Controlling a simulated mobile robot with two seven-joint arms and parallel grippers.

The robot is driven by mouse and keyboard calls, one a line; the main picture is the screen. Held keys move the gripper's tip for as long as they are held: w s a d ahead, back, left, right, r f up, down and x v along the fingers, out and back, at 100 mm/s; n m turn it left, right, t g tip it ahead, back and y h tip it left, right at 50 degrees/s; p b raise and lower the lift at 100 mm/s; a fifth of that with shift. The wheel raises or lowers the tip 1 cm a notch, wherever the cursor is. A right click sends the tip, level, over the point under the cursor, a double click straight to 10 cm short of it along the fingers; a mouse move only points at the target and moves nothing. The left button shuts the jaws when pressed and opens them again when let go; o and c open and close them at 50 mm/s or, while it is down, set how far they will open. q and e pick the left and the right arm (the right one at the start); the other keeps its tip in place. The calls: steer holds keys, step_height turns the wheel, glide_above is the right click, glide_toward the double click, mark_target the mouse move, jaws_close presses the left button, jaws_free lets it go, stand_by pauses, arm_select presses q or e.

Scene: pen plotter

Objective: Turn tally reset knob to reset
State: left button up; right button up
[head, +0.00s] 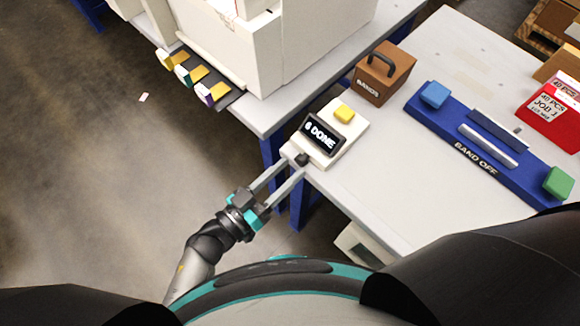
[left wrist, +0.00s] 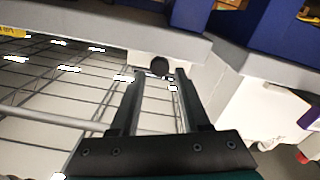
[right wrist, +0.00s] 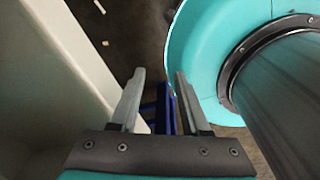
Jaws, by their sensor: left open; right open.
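The white tally box (head: 355,128) stands at the near left corner of the pale table, with a dark display (head: 323,135) reading "6 DONE" and a yellow button (head: 344,113) on top. Its dark round knob (head: 302,159) is on the side facing my left arm. My left gripper (head: 291,171) is open and points at the knob. In the left wrist view the knob (left wrist: 160,66) lies just beyond and between the fingertips; contact cannot be told. My right gripper (right wrist: 160,76) is open and empty, seen only in the right wrist view.
A brown box (head: 385,75) marked "BANDS" stands behind the tally box. A blue "BAND OFF" fixture (head: 485,150) and a red job box (head: 550,115) are to the right. A large white machine (head: 245,50) stands at the back left. The table front is clear.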

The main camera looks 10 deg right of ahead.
arm_select(q)
steer(key=shift+w+d, duration=0.45)
steer(key=shift+d, duration=0.15)
jaws_close()
